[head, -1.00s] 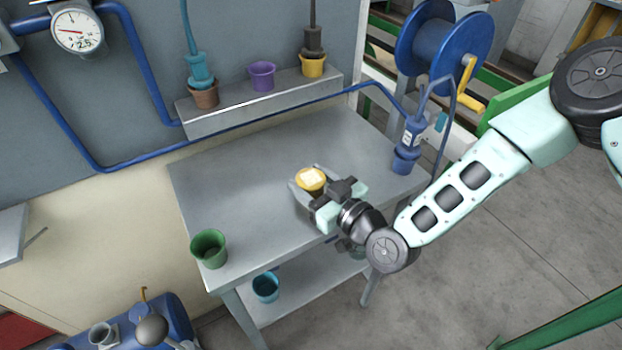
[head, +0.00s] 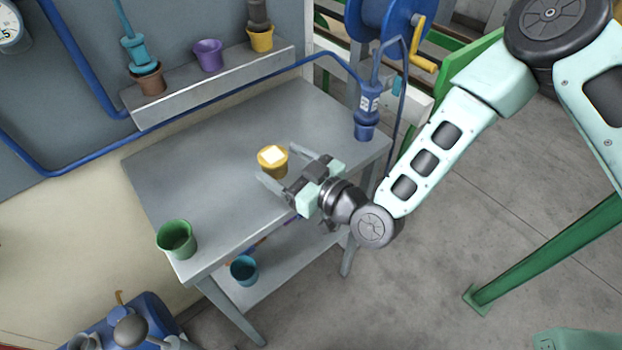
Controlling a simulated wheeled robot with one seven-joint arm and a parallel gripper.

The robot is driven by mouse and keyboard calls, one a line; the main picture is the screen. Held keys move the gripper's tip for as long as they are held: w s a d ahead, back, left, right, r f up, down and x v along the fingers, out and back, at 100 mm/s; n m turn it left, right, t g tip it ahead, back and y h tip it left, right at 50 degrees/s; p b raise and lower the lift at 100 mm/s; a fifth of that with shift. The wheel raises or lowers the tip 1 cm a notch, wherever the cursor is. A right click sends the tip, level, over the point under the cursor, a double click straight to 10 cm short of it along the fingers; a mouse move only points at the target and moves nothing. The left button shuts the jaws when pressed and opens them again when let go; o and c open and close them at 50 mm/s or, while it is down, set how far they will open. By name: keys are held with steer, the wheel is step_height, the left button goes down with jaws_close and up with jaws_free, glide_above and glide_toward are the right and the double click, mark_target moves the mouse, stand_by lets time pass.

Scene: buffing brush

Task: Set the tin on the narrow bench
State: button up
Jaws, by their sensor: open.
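The tin (head: 272,164) is yellow with a pale square on its top. It stands upright on the grey bench (head: 220,135), near the middle of the bench top. My gripper (head: 277,161) is open, low over the bench on the tin's right side. Its two fingers point toward the tin, which is at the fingertips with a finger on either side. I cannot tell whether a finger touches it.
A green cup (head: 177,240) stands at the bench's front left corner. A blue bottle-like tool (head: 366,115) stands at its right end. A wall ledge (head: 215,85) behind holds several pots. A teal cup (head: 243,270) sits on the lower shelf. The bench's left part is clear.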

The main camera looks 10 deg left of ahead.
steer(key=s+d+r+n+g+h+b, duration=0.1)
steer(key=s+d+g+h, duration=0.25)
steer(key=d, duration=0.25)
steer(key=s+d+n+g+h+b, duration=0.1)
steer(key=s+d+g+h, duration=0.1)
steer(key=d+h, duration=0.35)
steer(key=s+d+r+m+g+h, duration=0.1)
steer(key=s+d+r+m+h, duration=0.1)
steer(key=s+d+r, duration=0.3)
steer(key=s+d+r+m+g+h, duration=0.2)
steer(key=s+d+r, duration=0.4)
steer(key=d, duration=0.4)
steer(key=shift+s+m+h, duration=0.4)
steer(key=shift+m+h, duration=0.3)
steer(key=shift+m, duration=0.5)
stand_by(0.4)
